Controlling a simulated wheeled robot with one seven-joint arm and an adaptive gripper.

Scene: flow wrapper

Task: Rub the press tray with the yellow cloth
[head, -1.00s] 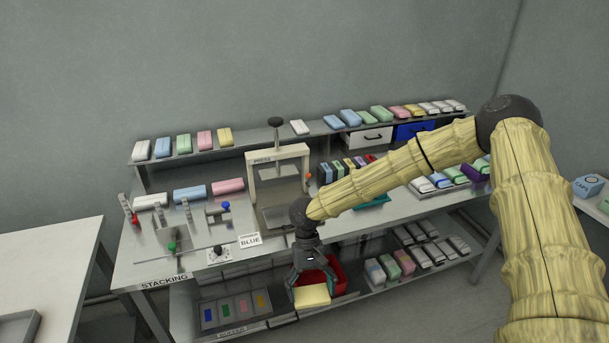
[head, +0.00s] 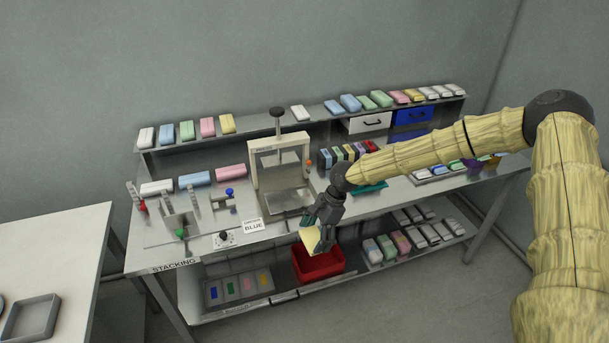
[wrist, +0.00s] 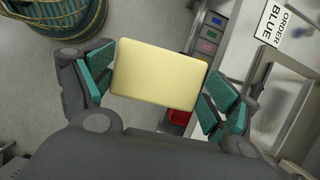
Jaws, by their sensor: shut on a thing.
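My gripper (head: 318,236) is shut on the yellow cloth (head: 311,238), a pale yellow flat block in its fingers. In the wrist view the cloth (wrist: 160,75) sits between the two teal-padded fingers. The gripper is in front of the bench's front edge, above the red bin. The press (head: 280,165) is a cream frame with a dark knob on top, standing on the bench. The press tray (head: 285,201) is the grey metal plate at its foot, behind and to the left of my gripper. The cloth is apart from the tray.
A red bin (head: 318,264) stands on the lower shelf below my gripper. An "ORDER BLUE" card (head: 253,226) stands left of the gripper. Coloured bars line the upper shelf (head: 240,140). A white table (head: 50,250) is at the left.

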